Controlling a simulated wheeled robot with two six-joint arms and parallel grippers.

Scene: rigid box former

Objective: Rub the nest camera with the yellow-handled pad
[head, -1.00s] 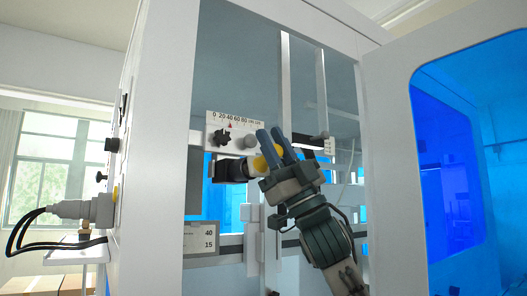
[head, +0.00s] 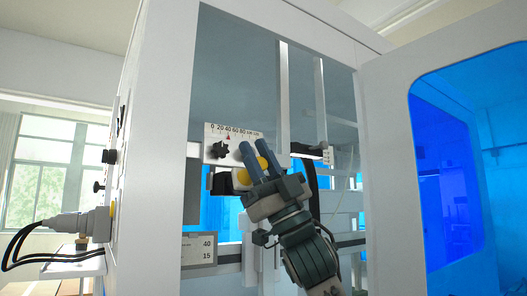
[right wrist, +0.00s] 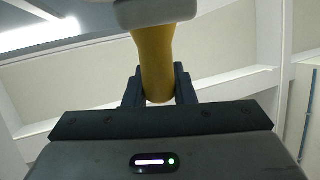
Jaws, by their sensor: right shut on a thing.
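My right gripper (head: 257,158) is shut on the yellow handle (head: 263,162) of the pad. A dark body that looks like the nest camera (head: 221,184) sits just left of the pad head. The pad overlaps its right end; I cannot tell whether they touch. My left gripper is not in view.
A white scale plate (head: 238,133) with a black star knob (head: 218,150) is just above the pad. The white machine frame (head: 161,150) stands left, and an open door with a blue window (head: 445,180) stands right. A label plate (head: 199,248) is below.

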